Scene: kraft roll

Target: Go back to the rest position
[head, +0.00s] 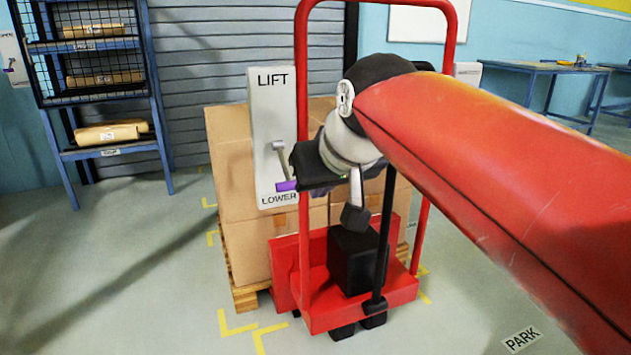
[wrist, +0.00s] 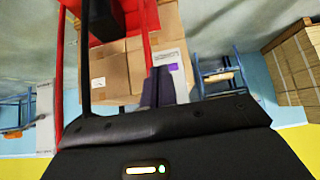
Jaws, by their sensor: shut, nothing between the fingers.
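A grey control panel (head: 272,105) marked LIFT at the top and LOWER at the bottom stands on the red pallet truck (head: 318,310). Its lever (head: 281,158) points down toward LOWER, and its purple grip (head: 287,186) also shows in the wrist view (wrist: 173,67). My gripper (head: 300,186) is just right of the purple grip in the head view. Its fingers (wrist: 165,76) are shut and empty in the wrist view, close to the panel. I cannot tell whether they touch the grip. My arm reaches in from the right and hides part of the truck.
Brown cartons (head: 232,165) stand on a wooden pallet (head: 247,294) behind the truck. A blue rack (head: 107,150) with kraft rolls stands at left. The truck's red handle frame (head: 302,60) rises beside my gripper. The left floor is clear. Blue tables (head: 530,68) stand at right.

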